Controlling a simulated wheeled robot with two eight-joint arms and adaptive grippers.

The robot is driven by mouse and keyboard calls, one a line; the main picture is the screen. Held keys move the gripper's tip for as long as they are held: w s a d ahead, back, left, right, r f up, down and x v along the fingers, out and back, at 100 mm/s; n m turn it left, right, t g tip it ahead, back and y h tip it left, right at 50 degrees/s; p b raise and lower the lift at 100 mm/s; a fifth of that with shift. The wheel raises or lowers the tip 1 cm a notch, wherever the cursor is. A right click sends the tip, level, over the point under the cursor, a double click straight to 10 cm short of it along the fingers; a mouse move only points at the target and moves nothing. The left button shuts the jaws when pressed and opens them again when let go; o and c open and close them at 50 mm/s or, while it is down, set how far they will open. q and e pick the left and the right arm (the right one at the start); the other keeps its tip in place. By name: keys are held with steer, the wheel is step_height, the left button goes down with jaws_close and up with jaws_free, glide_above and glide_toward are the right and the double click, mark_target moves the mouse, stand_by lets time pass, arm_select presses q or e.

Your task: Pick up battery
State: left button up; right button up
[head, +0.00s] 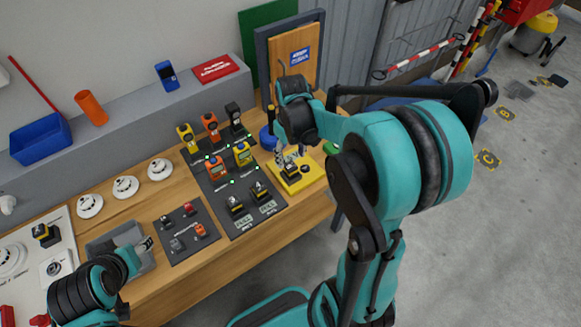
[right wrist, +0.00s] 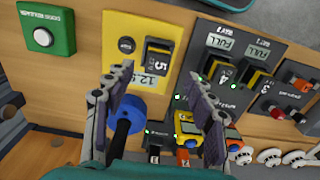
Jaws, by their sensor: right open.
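A black-and-yellow battery (head: 291,169) stands on a yellow plate (head: 311,174) near the bench's right end. In the right wrist view the battery (right wrist: 157,52) sits on the yellow plate (right wrist: 118,27), ahead of the fingertips. My right gripper (head: 288,151) is open over the plate; its two spread fingers (right wrist: 157,82) hold nothing. Two similar batteries, one (head: 235,205) and another (head: 260,191), stand on the dark mat above "FULL" labels. Another (head: 44,233) sits on the white panel at left. My left gripper (head: 143,246) is by the grey tray; its fingers are unclear.
Yellow and orange meters (head: 216,166) stand on the dark mat (head: 212,187), left of the right gripper. A blue round thing (right wrist: 125,108) and a green button box (right wrist: 42,36) are near the plate. The wooden board (head: 294,58) stands behind.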

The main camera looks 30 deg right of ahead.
mark_target(291, 166)
steer(key=shift+w+d+f, duration=0.1)
steer(key=shift+d+f, duration=0.15)
steer(key=shift+f, duration=0.05)
steer(key=f, duration=0.2)
steer(key=f+b, duration=0.1)
steer(key=f, duration=0.2)
steer(key=f+b, duration=0.1)
steer(key=f, duration=0.1)
steer(key=shift+w+a+f, duration=0.1)
steer(key=shift+w+f, duration=0.05)
steer(key=shift+w, duration=0.1)
steer(key=shift+c, duration=0.3)
jaws_close()
